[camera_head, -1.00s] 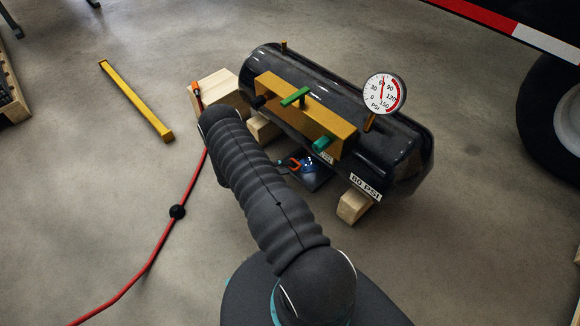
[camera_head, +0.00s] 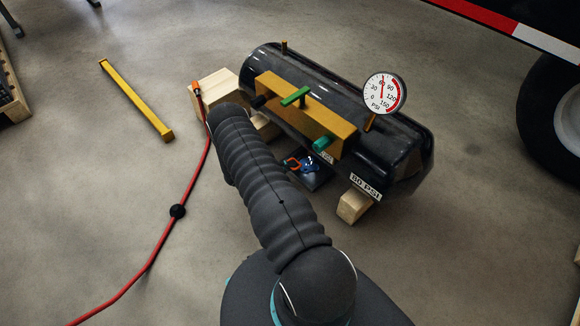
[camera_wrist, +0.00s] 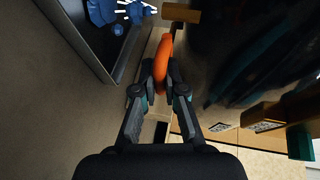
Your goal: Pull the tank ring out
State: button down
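The tank ring (camera_wrist: 163,60) is an orange loop seen almost edge-on in the wrist view. An orange curve beneath the tank in the head view is probably this ring. My gripper (camera_wrist: 161,80) has its fingertips close together, one on each side of the ring's near part, and appears shut on it. In the head view my arm hides most of the gripper. The black air tank (camera_head: 400,150) lies on wooden blocks, with a dial gauge (camera_head: 385,93) on top and a 60 PSI label (camera_head: 365,187).
A dark tray (camera_head: 318,183) with blue items (camera_wrist: 136,11) sits beneath the tank. Wooden blocks (camera_head: 354,206) support it. A yellow bracket (camera_head: 335,130) with a green handle (camera_head: 295,97) is on its front. A red hose (camera_head: 150,262) and yellow bar (camera_head: 137,101) lie left on open floor.

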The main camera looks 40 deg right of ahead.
jog(key=shift+s+a+f+b, duration=0.1)
jog(key=shift+s+f+b, duration=0.1)
jog(key=shift+b, duration=0.6)
jog(key=shift+r, duration=0.15)
jog(key=c, duration=1.2)
grip_release()
jog(key=v, duration=1.2)
jog(key=shift+w, duration=0.1)
